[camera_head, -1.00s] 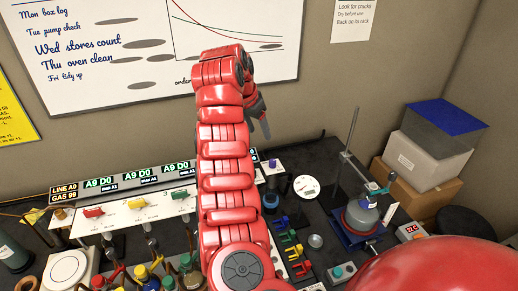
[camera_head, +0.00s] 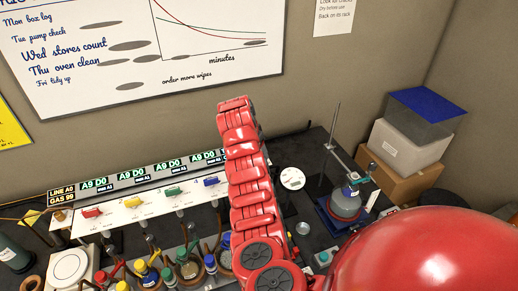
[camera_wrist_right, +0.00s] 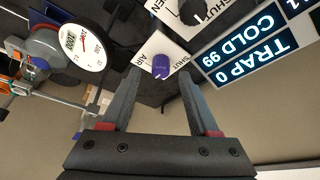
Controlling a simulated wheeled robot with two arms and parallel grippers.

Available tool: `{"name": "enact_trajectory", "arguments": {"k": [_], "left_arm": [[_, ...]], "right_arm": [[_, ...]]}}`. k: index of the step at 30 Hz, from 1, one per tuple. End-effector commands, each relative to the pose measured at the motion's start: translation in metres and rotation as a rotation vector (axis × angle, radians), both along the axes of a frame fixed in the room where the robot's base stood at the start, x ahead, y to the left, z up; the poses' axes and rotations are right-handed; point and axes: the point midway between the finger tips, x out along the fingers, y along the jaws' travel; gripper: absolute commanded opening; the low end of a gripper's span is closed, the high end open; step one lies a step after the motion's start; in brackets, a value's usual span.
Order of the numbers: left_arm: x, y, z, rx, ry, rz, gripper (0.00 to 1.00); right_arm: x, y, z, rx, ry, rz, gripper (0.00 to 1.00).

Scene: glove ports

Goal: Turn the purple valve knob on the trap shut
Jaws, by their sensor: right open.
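The purple valve knob (camera_wrist_right: 160,67) shows in the right wrist view, on a white plate marked AIR and SHUT. A white mark on the knob points toward the lower part of that picture. My right gripper (camera_wrist_right: 160,72) is open and empty, its two fingers apart on either side of the knob in the picture. I cannot tell how far the fingertips are from the knob. The trap display (camera_wrist_right: 244,52) reads TRAP 0 and COLD 99, upside down. In the head view my red right arm hides the knob and the right gripper. My left gripper is not in view.
A black knob (camera_wrist_right: 192,12) sits near the purple one. A round white gauge (camera_head: 292,178) stands right of my arm, and a flask on a blue stand (camera_head: 346,203) is beyond it.

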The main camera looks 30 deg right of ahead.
Motion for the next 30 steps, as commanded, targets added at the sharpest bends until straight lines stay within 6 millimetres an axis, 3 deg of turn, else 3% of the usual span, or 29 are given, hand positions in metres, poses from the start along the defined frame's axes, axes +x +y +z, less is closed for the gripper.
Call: {"name": "enact_trajectory", "arguments": {"k": [7,16,26,30], "left_arm": [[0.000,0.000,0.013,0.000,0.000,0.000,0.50],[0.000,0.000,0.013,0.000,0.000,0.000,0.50],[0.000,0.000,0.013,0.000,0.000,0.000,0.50],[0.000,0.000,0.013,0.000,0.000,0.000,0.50]], "right_arm": [[0.002,-0.008,-0.020,0.001,0.002,-0.002,0.61],[0.003,-0.009,-0.023,0.000,0.000,-0.001,0.61],[0.003,-0.009,-0.023,0.000,0.000,0.000,0.04],[0.003,-0.009,-0.023,0.000,0.000,0.000,0.00]]}}
